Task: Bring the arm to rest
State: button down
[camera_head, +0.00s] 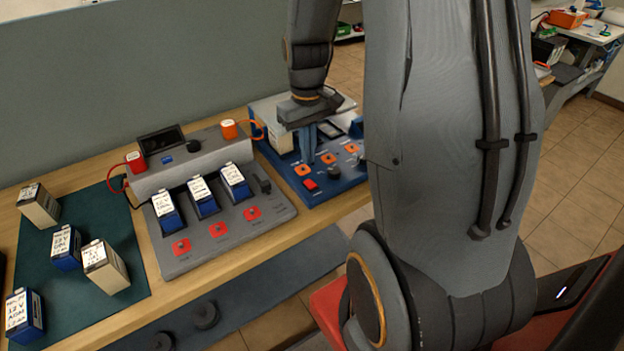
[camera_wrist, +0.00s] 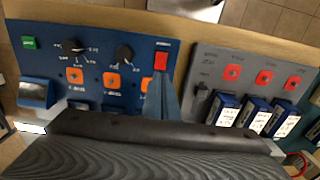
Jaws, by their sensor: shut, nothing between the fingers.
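My arm (camera_head: 440,130) fills the right middle of the head view, and its wrist reaches down over the blue panel device. My gripper (camera_head: 307,151) points down above the left part of that device, its blue fingers together and empty. In the wrist view my gripper (camera_wrist: 166,95) shows as a closed blue wedge close to the red switch (camera_wrist: 161,61) of the blue panel (camera_wrist: 135,52). I cannot tell whether the fingertips touch the panel. Part of the device is hidden behind my arm.
A grey charger (camera_head: 222,232) with several blue batteries seated in it stands left of the blue device on the wooden bench (camera_head: 190,294). Several loose batteries stand on a green mat (camera_head: 128,275) at far left. A grey partition (camera_head: 150,80) rises behind the bench.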

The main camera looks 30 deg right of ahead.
jog(key=shift+r, duration=0.1)
dwell(0.4)
jog(key=s+a+f+t+b, duration=0.1)
jog(key=s+a+b, duration=0.4)
jog(key=a, duration=0.8)
jog(key=s, duration=0.2)
jog(key=shift+s, duration=0.35)
jog(key=shift+a+f, duration=0.1)
jog(key=shift+a, duration=0.05)
